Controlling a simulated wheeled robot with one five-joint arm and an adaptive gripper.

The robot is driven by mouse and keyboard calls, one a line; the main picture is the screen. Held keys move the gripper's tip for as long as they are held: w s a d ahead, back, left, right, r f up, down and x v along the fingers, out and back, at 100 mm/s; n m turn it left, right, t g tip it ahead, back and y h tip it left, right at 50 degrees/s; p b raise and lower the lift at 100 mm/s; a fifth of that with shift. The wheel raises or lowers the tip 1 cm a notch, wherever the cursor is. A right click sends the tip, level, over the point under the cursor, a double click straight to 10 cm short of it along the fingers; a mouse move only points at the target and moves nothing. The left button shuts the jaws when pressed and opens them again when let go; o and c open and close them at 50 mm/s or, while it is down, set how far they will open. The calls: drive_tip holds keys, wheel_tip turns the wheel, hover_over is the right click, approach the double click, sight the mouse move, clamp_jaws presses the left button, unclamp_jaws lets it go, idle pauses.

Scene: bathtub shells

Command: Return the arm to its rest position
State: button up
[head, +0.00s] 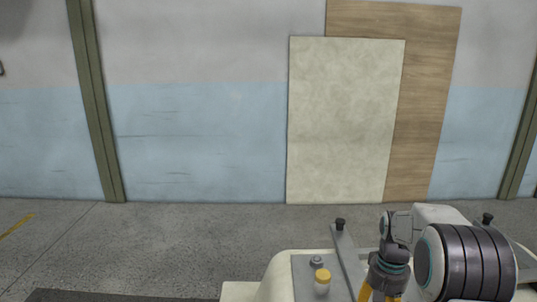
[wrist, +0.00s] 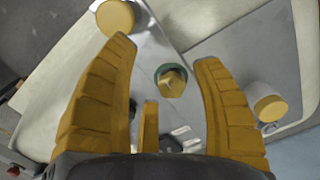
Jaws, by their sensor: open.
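My gripper (head: 380,296) shows at the bottom right of the head view, pointing down with its yellow fingers partly cut off by the frame's lower edge. The arm is folded close in at the bottom right of the head view. A hex-shaped brass piece with a green ring (wrist: 171,80) shows between the fingers, below them; the exact gap cannot be told.
A yellow-capped piece (head: 322,279) stands left of my gripper. In the wrist view, yellow round caps show beside the left fingertip (wrist: 115,17) and right finger (wrist: 271,108). A pale panel (head: 345,120) and a wooden panel (head: 425,110) lean against the wall.

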drive_tip(key=s+a+r+n+p, duration=0.1)
drive_tip(key=s+a+r, duration=0.2)
drive_tip(key=s, duration=0.7)
drive_tip(key=s+a+r+n+p, duration=0.1)
drive_tip(key=s+a+r+n, duration=0.2)
drive_tip(key=s, duration=0.8)
wheel_tip(320, 180, up, 7)
drive_tip(key=s+a+t+p, duration=0.1)
drive_tip(key=s+a+t, duration=0.1)
drive_tip(key=a+t, duration=0.1)
drive_tip(key=shift+s+f+t, duration=0.2)
drive_tip(key=shift+s+t, duration=0.2)
drive_tip(key=shift+t, duration=0.1)
